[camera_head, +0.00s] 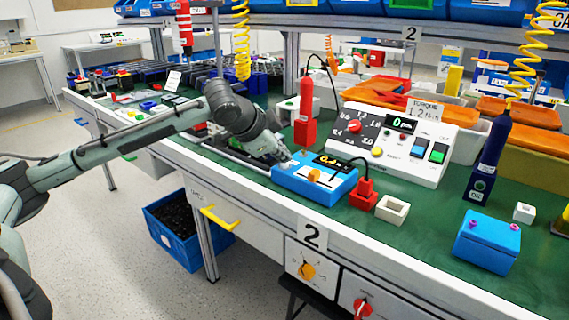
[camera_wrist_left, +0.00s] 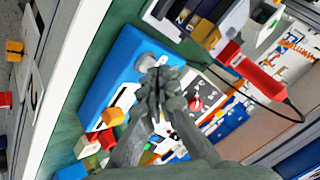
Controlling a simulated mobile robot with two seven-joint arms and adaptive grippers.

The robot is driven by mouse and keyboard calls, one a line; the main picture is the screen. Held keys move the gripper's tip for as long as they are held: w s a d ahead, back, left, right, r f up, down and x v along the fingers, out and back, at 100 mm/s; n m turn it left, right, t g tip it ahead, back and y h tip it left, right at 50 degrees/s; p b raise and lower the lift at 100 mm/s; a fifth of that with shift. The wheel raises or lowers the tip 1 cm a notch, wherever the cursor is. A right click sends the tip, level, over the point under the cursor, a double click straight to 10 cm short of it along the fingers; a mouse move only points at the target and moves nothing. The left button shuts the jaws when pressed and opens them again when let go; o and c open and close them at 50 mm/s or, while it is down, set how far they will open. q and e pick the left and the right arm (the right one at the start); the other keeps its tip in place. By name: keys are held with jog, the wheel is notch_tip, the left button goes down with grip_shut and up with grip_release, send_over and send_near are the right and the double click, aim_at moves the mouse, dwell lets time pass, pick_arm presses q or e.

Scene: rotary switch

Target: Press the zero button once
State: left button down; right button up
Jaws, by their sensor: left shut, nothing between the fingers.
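A blue box (camera_head: 315,187) with a dark display of yellow digits and an orange knob (camera_head: 314,175) sits on the green bench. It also shows in the left wrist view (camera_wrist_left: 112,66), with a grey round part (camera_wrist_left: 147,62) on its top. My left gripper (camera_head: 285,161) is shut and empty over the box's far-left end. In the left wrist view its fingertips (camera_wrist_left: 160,84) are close beside the grey round part; I cannot tell whether they touch. No zero label is readable. My right gripper is not in view.
A white torque panel (camera_head: 423,170) with a red dial and several buttons stands behind the box. A red screwdriver (camera_head: 304,112), a red block (camera_head: 362,194) and a white open cube (camera_head: 392,209) stand close by. A blue box with purple knobs (camera_head: 487,243) sits at right.

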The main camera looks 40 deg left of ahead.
aim_at(283, 165)
pick_arm(q)
jog(key=shift+f, duration=0.3)
dwell(0.5)
jog(key=shift+r+p, duration=0.9)
jog(key=shift+p, duration=0.3)
jog(key=shift+r+p, duration=0.35)
jog(key=shift+r, duration=2.15)
